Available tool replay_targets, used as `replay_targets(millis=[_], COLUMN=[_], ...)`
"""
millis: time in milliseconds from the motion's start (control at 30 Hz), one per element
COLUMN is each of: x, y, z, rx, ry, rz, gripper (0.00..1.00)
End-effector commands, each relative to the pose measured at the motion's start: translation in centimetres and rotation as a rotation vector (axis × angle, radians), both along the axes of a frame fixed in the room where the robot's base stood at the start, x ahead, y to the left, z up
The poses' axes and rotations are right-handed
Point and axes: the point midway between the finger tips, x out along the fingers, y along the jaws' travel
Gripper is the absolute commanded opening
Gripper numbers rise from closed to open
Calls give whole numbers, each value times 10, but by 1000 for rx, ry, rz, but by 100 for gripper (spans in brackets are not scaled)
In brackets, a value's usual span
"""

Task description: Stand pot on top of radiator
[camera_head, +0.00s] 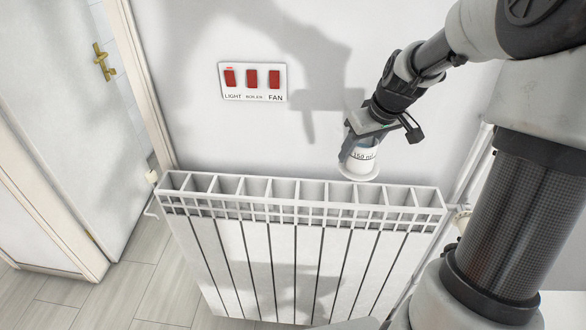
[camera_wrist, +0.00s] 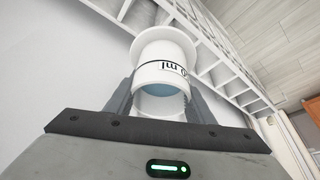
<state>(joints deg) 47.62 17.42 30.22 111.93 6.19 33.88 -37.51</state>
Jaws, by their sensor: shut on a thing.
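The pot (camera_head: 361,160) is a small white vessel with "150 ml" marked on its side and a wide flange at its lower end. My gripper (camera_head: 358,150) is shut on it and holds it over the right half of the radiator's top, in front of the wall. In the wrist view the pot (camera_wrist: 162,75) sits between the two fingers, and something bluish shows inside it. The white radiator (camera_head: 300,208) has a slotted top; it also shows in the wrist view (camera_wrist: 222,72). Whether the pot's flange touches the radiator is unclear, but it looks slightly above it.
A switch plate (camera_head: 252,82) with three red switches is on the wall above the radiator. A white door (camera_head: 60,110) with a brass handle (camera_head: 104,62) stands at the left. A pipe with a valve (camera_head: 459,221) is at the radiator's right end. Tiled floor (camera_head: 130,290) lies below.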

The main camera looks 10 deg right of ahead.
Motion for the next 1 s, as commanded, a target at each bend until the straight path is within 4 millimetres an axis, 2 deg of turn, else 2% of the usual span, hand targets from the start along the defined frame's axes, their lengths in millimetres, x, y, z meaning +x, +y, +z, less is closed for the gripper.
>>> replay_targets(millis=[67,300,567,733,1000], x=[0,0,0,0,0], y=[-5,-5,-6,-5,-6], z=[0,-43,-66,-90,-95], rx=[2,2,-1,1,-2], ry=[3,5,3,3,1], rz=[12,19,18,20,18], gripper=[18,18,18,18,18])
